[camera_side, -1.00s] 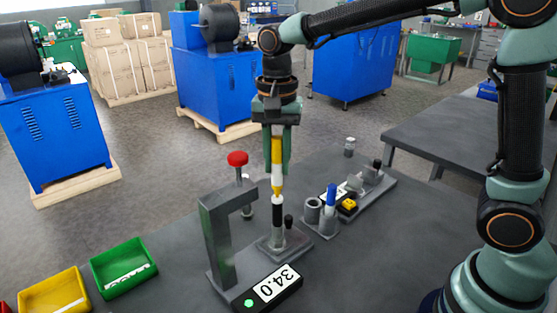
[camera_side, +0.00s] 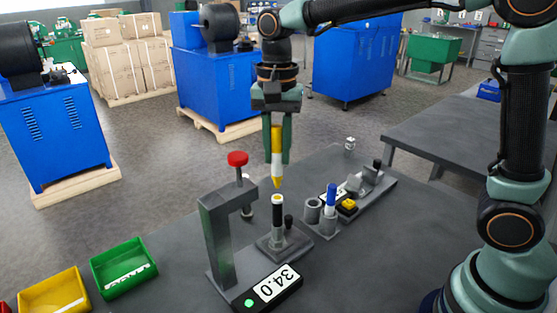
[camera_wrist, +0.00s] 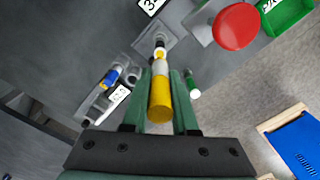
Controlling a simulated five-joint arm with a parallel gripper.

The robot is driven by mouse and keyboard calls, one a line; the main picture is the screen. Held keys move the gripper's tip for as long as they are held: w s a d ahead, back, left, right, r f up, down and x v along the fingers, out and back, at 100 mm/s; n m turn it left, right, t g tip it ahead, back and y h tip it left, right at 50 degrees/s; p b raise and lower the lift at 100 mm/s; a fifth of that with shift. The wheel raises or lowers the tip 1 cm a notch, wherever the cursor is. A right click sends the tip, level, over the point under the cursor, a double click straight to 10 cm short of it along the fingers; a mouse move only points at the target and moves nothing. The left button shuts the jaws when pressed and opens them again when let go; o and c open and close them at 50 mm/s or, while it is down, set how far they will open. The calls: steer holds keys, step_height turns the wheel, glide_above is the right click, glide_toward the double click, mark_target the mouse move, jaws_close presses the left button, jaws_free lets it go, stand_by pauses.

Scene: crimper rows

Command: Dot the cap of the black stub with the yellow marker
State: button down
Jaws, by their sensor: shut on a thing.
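My gripper (camera_side: 277,160) is shut on the yellow marker (camera_side: 277,140), which has a yellow body, a white band and a yellow tip pointing down. The marker hangs upright just above the black stub (camera_side: 278,214), with a small gap between tip and cap. The stub stands upright on a grey base plate (camera_side: 296,244). Its pale cap (camera_side: 278,198) shows a yellow spot on top. In the wrist view, the marker (camera_wrist: 161,100) runs between the fingers of my gripper (camera_wrist: 160,74) and partly hides the stub (camera_wrist: 159,43).
A grey press frame with a red knob (camera_side: 237,158) stands left of the stub. A display reading 34.0 (camera_side: 270,286) lies in front. To the right are an empty grey holder (camera_side: 312,210) and a blue marker (camera_side: 331,195) in another. A green tray (camera_side: 124,267) stands at left.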

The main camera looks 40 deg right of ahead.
mark_target(277, 125)
steer(key=shift+r, duration=2.3)
steer(key=s+d+f+n, duration=0.5)
steer(key=d+f+n, duration=0.5)
steer(key=shift+s+f, duration=0.4)
